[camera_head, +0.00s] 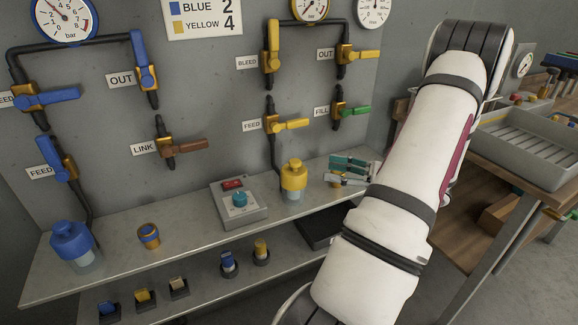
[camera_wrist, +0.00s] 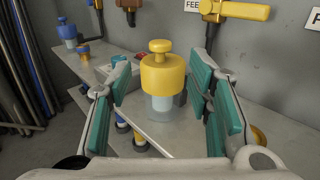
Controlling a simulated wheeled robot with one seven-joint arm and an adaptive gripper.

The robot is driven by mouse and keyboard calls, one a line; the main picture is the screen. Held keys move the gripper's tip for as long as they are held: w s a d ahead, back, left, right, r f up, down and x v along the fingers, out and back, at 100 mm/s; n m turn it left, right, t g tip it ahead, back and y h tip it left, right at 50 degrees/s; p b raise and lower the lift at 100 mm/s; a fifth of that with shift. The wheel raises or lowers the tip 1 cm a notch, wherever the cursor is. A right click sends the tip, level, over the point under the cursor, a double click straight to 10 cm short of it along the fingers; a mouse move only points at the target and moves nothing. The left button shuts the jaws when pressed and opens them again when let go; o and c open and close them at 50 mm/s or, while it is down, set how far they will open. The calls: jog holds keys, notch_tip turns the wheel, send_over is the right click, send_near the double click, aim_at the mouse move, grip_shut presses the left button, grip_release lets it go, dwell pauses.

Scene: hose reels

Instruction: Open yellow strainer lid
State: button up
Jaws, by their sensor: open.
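The yellow strainer lid (camera_head: 293,174) has a knob on top and sits on a clear bowl on the grey shelf. In the wrist view the lid (camera_wrist: 163,76) is upright near the middle, with its clear bowl (camera_wrist: 162,105) below. My gripper (camera_head: 338,171) is just right of the strainer in the head view. In the wrist view my gripper (camera_wrist: 165,86) is open, with one teal-padded finger to each side of the strainer. The lid appears between and beyond the fingertips, and nothing is held. I cannot tell how far ahead it is.
A blue-lidded strainer (camera_head: 72,241) stands at the shelf's left. A grey box with a teal knob (camera_head: 239,200) sits left of the yellow strainer. A yellow-handled feed valve (camera_head: 290,125) is on the wall above. The shelf (camera_head: 190,246) has bare room in front.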

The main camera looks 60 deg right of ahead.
aim_at(295, 161)
jog(key=b+x, duration=0.1)
jog(key=x, duration=1)
jog(key=shift+a, duration=0.1)
grip_shut()
